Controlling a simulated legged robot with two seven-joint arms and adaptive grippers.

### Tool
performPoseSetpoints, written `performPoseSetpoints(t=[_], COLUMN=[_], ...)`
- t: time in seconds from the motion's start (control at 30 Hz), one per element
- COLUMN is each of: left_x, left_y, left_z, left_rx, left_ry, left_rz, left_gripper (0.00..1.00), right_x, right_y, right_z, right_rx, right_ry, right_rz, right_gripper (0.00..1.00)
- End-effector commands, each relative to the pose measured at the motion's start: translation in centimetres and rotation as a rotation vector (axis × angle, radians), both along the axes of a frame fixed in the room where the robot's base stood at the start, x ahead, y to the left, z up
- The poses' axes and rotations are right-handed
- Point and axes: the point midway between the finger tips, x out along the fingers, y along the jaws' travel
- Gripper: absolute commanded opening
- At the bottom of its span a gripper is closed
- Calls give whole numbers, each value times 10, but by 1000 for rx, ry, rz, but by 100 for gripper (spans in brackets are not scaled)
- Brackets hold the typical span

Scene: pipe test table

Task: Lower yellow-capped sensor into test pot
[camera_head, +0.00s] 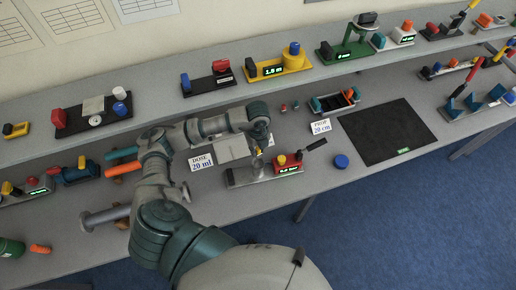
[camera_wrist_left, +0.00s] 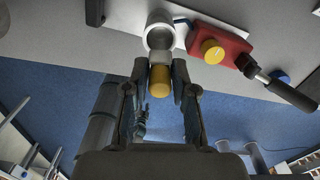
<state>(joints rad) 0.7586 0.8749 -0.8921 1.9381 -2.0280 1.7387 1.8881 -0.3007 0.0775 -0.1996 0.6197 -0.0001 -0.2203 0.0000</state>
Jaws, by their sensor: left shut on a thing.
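My left gripper (camera_head: 259,144) is over the test rig in the middle of the table. In the left wrist view its two fingers (camera_wrist_left: 160,82) are shut on the yellow-capped sensor (camera_wrist_left: 160,80), which has a pale body beyond the cap. The sensor also shows as a small yellow spot in the head view (camera_head: 258,153). The open-topped light grey test pot (camera_wrist_left: 160,28) lies just beyond the sensor's pale end. In the head view the pot (camera_head: 257,167) stands below the gripper on a grey base. I cannot tell whether the tip is inside the rim. My right gripper is not in view.
Beside the pot is a red box (camera_head: 289,164) with a yellow knob (camera_wrist_left: 212,51) and black lever (camera_wrist_left: 290,94). A black mat (camera_head: 388,132) lies right. Several devices line the back shelf.

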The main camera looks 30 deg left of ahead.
Motion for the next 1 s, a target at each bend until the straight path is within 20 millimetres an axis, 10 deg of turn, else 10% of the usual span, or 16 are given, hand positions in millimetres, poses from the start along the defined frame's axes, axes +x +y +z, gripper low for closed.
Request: performPoseSetpoints(t=[1.0], left_x=[0], left_y=[0], left_z=[-75], left_rx=[0], left_ry=[0], left_rz=[-1], left_gripper=[0], right_x=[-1], right_y=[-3], right_z=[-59], right_rx=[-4], right_ry=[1], right_rz=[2], right_gripper=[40])
